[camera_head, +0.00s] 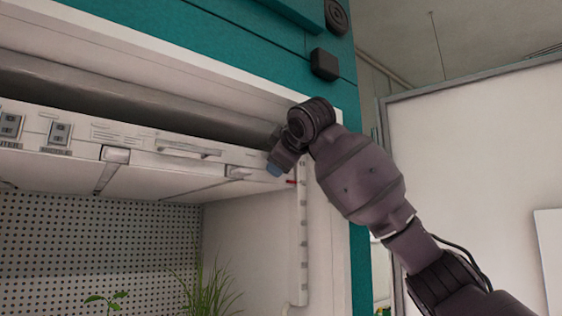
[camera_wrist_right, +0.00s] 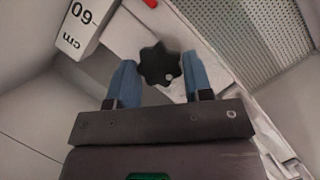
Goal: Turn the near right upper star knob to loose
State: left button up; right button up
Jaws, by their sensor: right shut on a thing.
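The black star knob (camera_wrist_right: 160,63) shows in the right wrist view, with a small pale dot on its face. It sits between the two blue fingers of my right gripper (camera_wrist_right: 160,76), which is shut on it. In the head view my right gripper (camera_head: 275,168) reaches to the right end of the white panel under the chamber's top. The knob is hidden there behind the gripper and wrist. My left gripper is in neither view.
A white post (camera_head: 303,240) with slots runs down the chamber's right side, by a red mark (camera_head: 290,181). A white scale block marked "60 cm" (camera_wrist_right: 80,28) is close to the fingers. Green plants (camera_head: 208,290) stand below, inside the chamber. A perforated wall (camera_head: 90,245) is behind.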

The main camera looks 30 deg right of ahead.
jog(key=o, duration=0.9)
jog(key=shift+s, duration=0.1)
jog(key=b+v, duration=0.2)
jog(key=v, duration=0.8)
jog(key=shift+s+a+r+b, duration=0.1)
jog(key=shift+s+a+b, duration=0.05)
jog(key=shift+s+b, duration=0.25)
